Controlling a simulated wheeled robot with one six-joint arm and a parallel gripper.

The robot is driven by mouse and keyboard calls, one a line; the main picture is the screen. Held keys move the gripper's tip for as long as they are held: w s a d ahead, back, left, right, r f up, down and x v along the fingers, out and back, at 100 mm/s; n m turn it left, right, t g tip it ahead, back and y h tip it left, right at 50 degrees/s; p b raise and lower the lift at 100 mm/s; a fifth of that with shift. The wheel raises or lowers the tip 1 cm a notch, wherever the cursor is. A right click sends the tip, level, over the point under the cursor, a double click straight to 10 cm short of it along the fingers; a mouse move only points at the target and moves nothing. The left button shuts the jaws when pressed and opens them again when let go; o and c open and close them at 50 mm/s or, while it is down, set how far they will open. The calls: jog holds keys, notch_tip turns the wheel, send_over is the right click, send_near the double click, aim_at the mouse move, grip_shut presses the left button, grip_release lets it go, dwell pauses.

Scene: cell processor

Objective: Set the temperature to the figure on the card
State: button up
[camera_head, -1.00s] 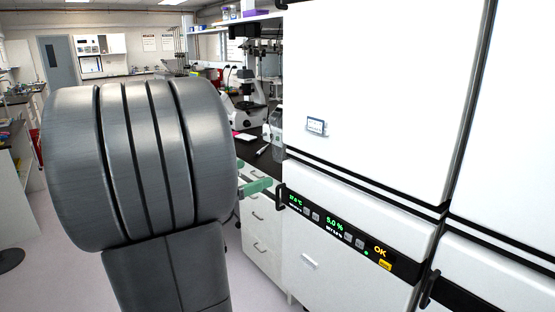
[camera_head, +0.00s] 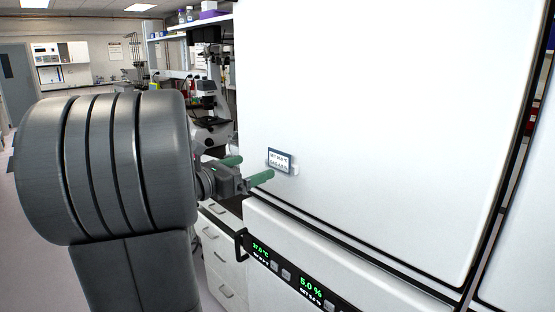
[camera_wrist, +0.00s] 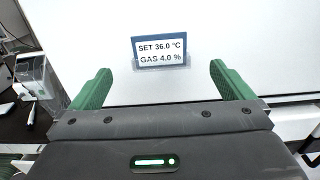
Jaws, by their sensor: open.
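The card (camera_wrist: 160,50) reads "SET 36.0 °C" and "GAS 4.0 %" in the wrist view. It is in a clear holder on the white upper door, and also shows in the head view (camera_head: 281,160). The control panel (camera_head: 290,277) on the lower unit shows 37.0 °C and 5.0 % in green, with small grey buttons (camera_head: 286,274) beside the readings. The small set lines are too small to read surely. My gripper (camera_head: 247,169) is open and empty, its green fingers apart in front of the door near the card. It also shows in the wrist view (camera_wrist: 160,82).
The upper white door (camera_head: 380,110) fills the right side. A dark handle (camera_head: 241,243) juts out at the panel's left end. A microscope (camera_head: 207,115) stands on the bench behind my arm, above white drawers (camera_head: 222,262).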

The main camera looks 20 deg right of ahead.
jog(key=shift+w, duration=0.1)
dwell(0.5)
jog(key=p+v, duration=0.1)
jog(key=v, duration=0.9)
dwell(0.3)
jog(key=x, duration=0.8)
jog(key=shift+d+b, duration=0.2)
jog(key=shift+b, duration=0.25)
